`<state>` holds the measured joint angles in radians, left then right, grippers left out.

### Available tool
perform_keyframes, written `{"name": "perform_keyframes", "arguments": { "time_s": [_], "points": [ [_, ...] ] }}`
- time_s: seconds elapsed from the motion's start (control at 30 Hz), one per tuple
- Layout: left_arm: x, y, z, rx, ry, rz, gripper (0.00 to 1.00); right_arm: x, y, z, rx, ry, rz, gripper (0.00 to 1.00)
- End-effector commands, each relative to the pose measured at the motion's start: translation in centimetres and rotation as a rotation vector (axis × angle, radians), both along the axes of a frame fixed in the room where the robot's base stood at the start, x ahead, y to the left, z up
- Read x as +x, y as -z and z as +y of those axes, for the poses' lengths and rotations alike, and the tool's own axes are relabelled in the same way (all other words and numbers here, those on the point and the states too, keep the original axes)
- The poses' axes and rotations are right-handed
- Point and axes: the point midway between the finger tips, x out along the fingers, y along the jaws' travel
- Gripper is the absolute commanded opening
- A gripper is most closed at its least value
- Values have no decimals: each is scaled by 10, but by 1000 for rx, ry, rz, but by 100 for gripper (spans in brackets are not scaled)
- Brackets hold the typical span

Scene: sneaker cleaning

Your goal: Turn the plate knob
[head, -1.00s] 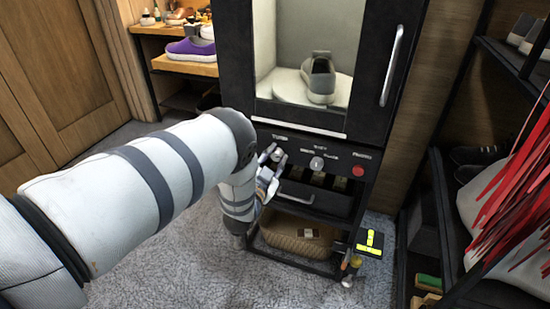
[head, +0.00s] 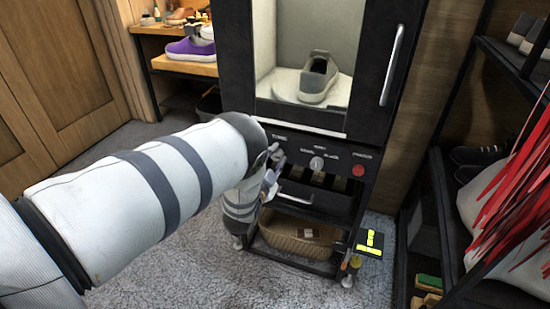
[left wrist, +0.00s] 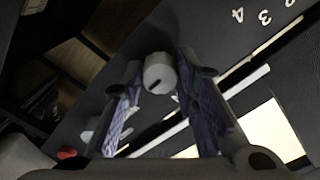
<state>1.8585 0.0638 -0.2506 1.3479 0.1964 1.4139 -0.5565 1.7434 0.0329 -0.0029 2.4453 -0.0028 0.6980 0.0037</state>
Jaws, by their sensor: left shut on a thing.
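A panel (head: 345,182) with knobs sits on the front of a dark cabinet. My left gripper (head: 277,163) is at its left end, at the leftmost knob, which the gripper mostly hides in the head view. In the left wrist view a pale round knob (left wrist: 159,72) with a dark mark sits between the fingers of my left gripper (left wrist: 158,85), which is shut on it. A middle knob (head: 317,163) stands free to the right. A white round plate (head: 285,84) inside the cabinet carries a grey shoe (head: 319,82). My right gripper is not in view.
A red button (head: 358,171) is at the panel's right end. Below are a drawer handle (head: 298,197) and a wicker basket (head: 290,236). A black and yellow item (head: 370,241) sticks out at lower right. Red strips (head: 510,180) hang at the right.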

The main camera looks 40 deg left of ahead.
Motion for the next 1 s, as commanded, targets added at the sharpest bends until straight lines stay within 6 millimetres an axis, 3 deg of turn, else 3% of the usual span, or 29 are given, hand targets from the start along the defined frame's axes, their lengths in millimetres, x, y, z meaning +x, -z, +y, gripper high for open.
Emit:
{"name": "perform_keyframes", "arguments": {
  "time_s": [0.1, 0.13, 0.2, 0.23, 0.57, 1.0],
  "points": [
    [-1, 1, 0, 0, -1, 2, 0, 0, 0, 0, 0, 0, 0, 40],
    [-1, 1, 0, -1, -1, 3, 29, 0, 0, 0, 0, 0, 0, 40],
    [-1, 1, 0, 0, -1, 2, 45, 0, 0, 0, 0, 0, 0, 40],
    [-1, 1, 0, 0, -1, 2, 47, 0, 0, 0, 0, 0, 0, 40],
    [-5, 1, -1, -1, 0, 1, 47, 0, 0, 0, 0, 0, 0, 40],
    [-105, 1, -25, -2, -1, 5, 47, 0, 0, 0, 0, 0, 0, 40]
  ]
}}
